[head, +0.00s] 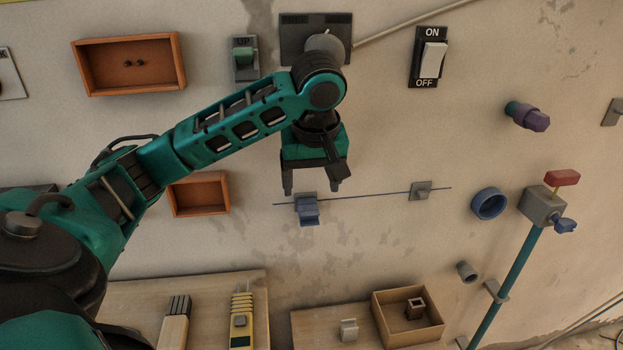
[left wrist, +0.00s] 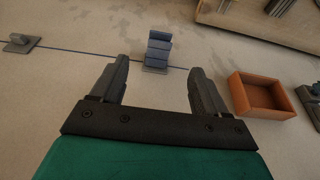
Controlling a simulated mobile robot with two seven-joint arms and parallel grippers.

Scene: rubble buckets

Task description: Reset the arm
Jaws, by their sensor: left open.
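My left arm, green and black, reaches in from the left in the head view. Its left gripper (head: 316,189) points down in front of the wall, open and with nothing between the fingers. It also shows open in the left wrist view (left wrist: 155,85). A blue slider block (head: 307,210) on a thin horizontal rod is just below the fingertips in the head view. The same blue block (left wrist: 158,50) appears beyond and between the fingers in the left wrist view, apart from them. My right gripper is in neither view.
Orange boxes (head: 199,212) hang on the wall, left of the gripper. An ON/OFF switch (head: 432,61), a blue ring (head: 489,204) and a pipe valve (head: 543,206) are to the right. Shelves below hold a wooden box (head: 408,341) and a yellow tool (head: 241,322).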

